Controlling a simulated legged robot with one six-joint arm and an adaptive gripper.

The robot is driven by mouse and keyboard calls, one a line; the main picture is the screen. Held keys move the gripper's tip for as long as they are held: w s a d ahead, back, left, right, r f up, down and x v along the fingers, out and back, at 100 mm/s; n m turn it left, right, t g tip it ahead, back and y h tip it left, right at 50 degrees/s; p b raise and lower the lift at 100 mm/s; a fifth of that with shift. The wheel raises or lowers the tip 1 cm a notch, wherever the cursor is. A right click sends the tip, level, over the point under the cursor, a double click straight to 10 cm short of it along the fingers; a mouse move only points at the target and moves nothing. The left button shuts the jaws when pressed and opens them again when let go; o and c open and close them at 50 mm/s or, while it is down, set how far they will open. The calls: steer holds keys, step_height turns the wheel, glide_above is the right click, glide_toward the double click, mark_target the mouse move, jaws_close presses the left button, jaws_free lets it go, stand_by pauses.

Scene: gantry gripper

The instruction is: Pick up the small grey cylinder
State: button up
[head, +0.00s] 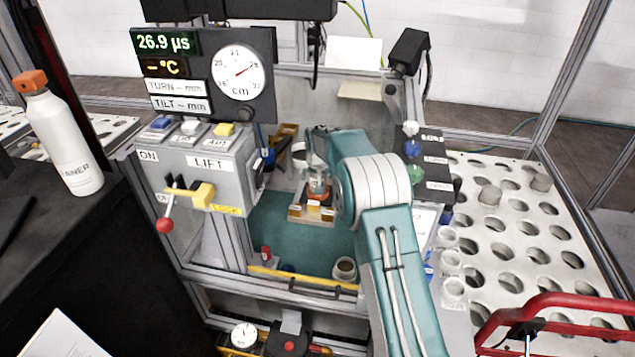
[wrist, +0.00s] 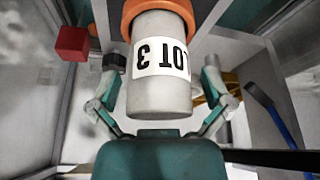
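The small grey cylinder (wrist: 158,90) fills the middle of the wrist view. It has a white "LOT 3" label, upside down in the picture, and an orange ring at one end. In the head view the cylinder (head: 318,184) stands above an orange ring on a small tray-like platform (head: 297,214). My gripper (wrist: 162,64) has one finger on each side of the cylinder. The fingers are spread, with gaps visible to the cylinder. In the head view my arm partly hides the gripper.
A lift panel (head: 205,150) with levers stands left of the platform. A grey cup (head: 345,268) sits near the yellow front edge (head: 305,281). A perforated table (head: 520,235) is at right. A red block (wrist: 72,42) and blue bar (wrist: 270,112) flank the wrist view.

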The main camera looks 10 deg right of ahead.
steer(key=c, duration=1.1)
steer(key=shift+r, duration=0.5)
step_height(320, 180, up, 3)
steer(key=shift+s+d+f, duration=0.1)
steer(key=shift+s, duration=0.05)
steer(key=s+d+r, duration=0.1)
steer(key=s+r, duration=0.2)
steer(key=s, duration=0.1)
steer(key=s+d+r, duration=0.2)
steer(key=s+r, duration=0.1)
steer(key=s, duration=0.1)
steer(key=s+d+r, duration=0.1)
steer(key=s+r, duration=0.2)
steer(key=s, duration=0.2)
steer(key=shift+d+r, duration=0.15)
